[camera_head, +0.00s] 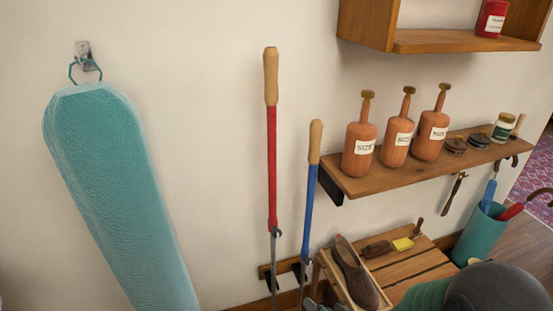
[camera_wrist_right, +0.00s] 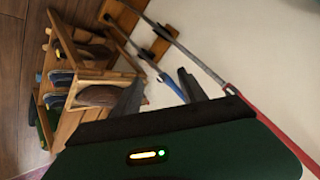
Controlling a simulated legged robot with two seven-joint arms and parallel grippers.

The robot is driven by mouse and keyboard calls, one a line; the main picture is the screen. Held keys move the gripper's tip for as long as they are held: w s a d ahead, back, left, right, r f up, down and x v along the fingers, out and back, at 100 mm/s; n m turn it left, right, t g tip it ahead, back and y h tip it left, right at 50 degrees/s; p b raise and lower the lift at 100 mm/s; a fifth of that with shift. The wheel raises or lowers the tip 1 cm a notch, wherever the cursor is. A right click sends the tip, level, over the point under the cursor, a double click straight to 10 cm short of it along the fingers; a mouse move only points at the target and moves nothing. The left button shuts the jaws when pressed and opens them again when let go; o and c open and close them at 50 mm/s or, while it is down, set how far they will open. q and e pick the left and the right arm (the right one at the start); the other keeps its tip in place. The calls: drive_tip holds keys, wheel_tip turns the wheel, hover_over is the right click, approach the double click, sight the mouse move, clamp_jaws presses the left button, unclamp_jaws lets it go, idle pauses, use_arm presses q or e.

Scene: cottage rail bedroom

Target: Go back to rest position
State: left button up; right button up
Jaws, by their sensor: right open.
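My right gripper (camera_wrist_right: 161,80) is open in the right wrist view, with its two dark fingers apart and nothing held between them. Beyond the fingers are the blue-handled tool (camera_wrist_right: 172,88) and the wooden bench (camera_wrist_right: 92,76). In the head view, part of my right arm fills the bottom right corner, in front of the slatted bench (camera_head: 425,265). Dark tips at the bottom edge there, near the bench's left end, seem to be this gripper, mostly cut off. My left gripper does not show in either view.
A teal ironing board (camera_head: 120,190) hangs at left. A red-handled tool (camera_head: 271,160) and a blue-handled one (camera_head: 310,205) stand by the wall. A wall shelf (camera_head: 375,182) holds several bottles. A brown shoe (camera_head: 355,275) rests on the bench. A teal umbrella bin (camera_head: 478,238) stands right.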

drive_tip(key=s+d+r+n+g+h, duration=0.3)
drive_tip(key=s+d+n+g, duration=0.4)
drive_tip(key=s, duration=0.5)
wheel_tip(320, 180, up, 22)
drive_tip(key=s+d+m+p, duration=0.1)
drive_tip(key=m+p, duration=0.1)
drive_tip(key=p, duration=1.9)
